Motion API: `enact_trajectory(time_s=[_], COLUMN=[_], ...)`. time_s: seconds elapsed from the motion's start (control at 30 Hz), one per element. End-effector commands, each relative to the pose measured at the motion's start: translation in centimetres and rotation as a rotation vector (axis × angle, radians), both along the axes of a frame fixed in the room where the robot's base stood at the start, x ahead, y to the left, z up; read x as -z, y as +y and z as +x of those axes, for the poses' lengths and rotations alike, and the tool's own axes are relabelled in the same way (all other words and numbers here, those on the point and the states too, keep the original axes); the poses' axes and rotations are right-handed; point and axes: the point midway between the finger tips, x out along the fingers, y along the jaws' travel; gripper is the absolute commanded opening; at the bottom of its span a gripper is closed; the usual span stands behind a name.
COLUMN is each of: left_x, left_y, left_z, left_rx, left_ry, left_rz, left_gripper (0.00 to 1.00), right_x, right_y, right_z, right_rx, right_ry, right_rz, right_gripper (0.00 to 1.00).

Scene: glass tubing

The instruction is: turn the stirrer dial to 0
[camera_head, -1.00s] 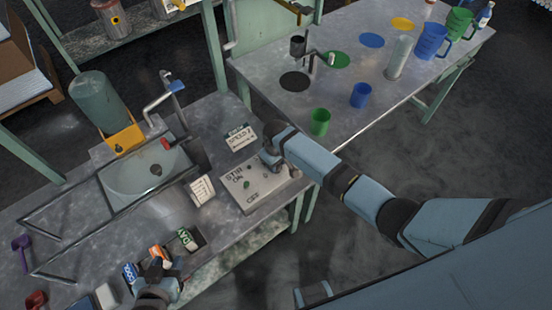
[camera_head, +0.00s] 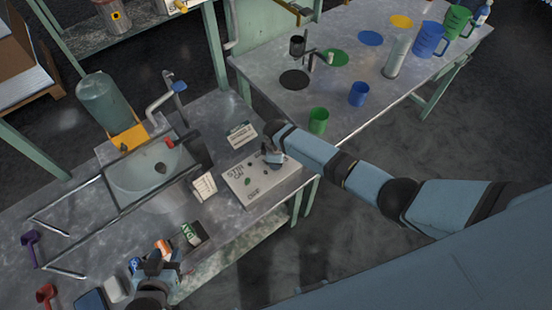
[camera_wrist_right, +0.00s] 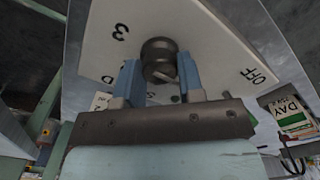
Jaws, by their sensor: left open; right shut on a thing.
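The stirrer panel (camera_head: 238,180) is a pale plate on the left bench, with dark lettering and a small green spot. Its dial is hidden behind my right gripper (camera_head: 272,157) in the head view. In the right wrist view the dial is a dark round knob (camera_wrist_right: 160,54) on the white face, with "3" at upper left and "OFF" at right. The blue fingers of my right gripper (camera_wrist_right: 160,80) stand on both sides of the knob, shut on it. I cannot tell the dial's setting. My left gripper (camera_head: 158,262) is open near small containers at the bench front.
A labelled card (camera_head: 242,134) stands behind the panel, and a white labelled card (camera_head: 204,187) to its left.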

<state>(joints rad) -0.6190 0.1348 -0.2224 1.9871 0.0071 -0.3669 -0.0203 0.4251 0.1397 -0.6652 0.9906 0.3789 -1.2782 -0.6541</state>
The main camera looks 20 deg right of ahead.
Motion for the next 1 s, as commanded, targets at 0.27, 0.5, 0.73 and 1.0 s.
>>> enact_trajectory(time_s=[0.27, 0.5, 0.73, 1.0], left_x=[-0.05, -0.05, -0.08, -0.14], left_y=[-0.1, -0.14, -0.15, -0.14], left_z=[-0.05, -0.06, -0.06, -0.05], left_rx=[0.001, 0.001, 0.001, 0.001], left_ry=[0.001, 0.001, 0.001, 0.001], left_rz=[-0.002, -0.002, -0.002, -0.002], left_gripper=[0.43, 0.43, 0.43, 0.43], right_x=[-0.05, -0.05, -0.04, -0.45], right_y=[0.09, 0.1, 0.06, 0.03], right_z=[0.05, 0.05, 0.03, 0.05], right_rx=[-0.025, -0.025, -0.024, -0.024], right_ry=[-0.002, -0.002, 0.0, -0.001], right_rz=[0.001, 0.001, 0.001, 0.0], right_gripper=[0.12, 0.12, 0.61, 0.61])
